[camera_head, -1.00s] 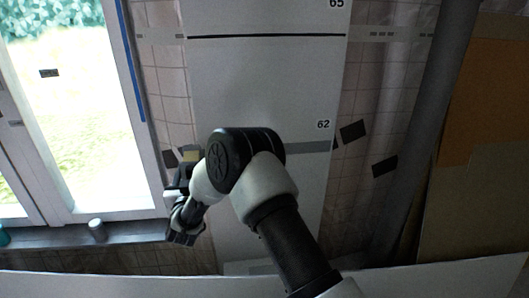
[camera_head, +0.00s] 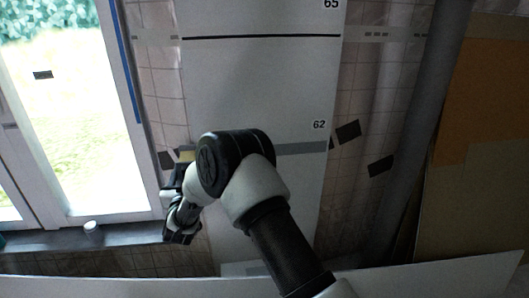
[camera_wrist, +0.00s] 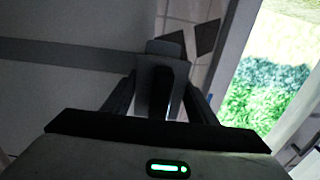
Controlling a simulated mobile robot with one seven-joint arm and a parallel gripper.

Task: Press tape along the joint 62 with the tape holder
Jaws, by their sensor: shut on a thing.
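The white panel (camera_head: 255,80) carries the label 62 (camera_head: 319,125) at its right side. A grey strip (camera_head: 302,149) runs across the panel just below that label, and my arm hides its left part. The strip also shows in the wrist view (camera_wrist: 70,54), running up to the tape holder. My gripper (camera_head: 180,188) is at the panel's left edge. In the wrist view my gripper (camera_wrist: 160,100) is shut on the grey and dark tape holder (camera_wrist: 165,72), whose far end lies over the panel's edge. I cannot tell whether it touches the panel.
A window (camera_head: 75,110) stands left of the panel, with a sill (camera_head: 120,234) bearing a small white cup (camera_head: 91,228). Tiled wall with dark patches (camera_head: 348,131) lies right of the panel. A grey pipe (camera_head: 425,130) and brown boards (camera_head: 480,180) stand farther right.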

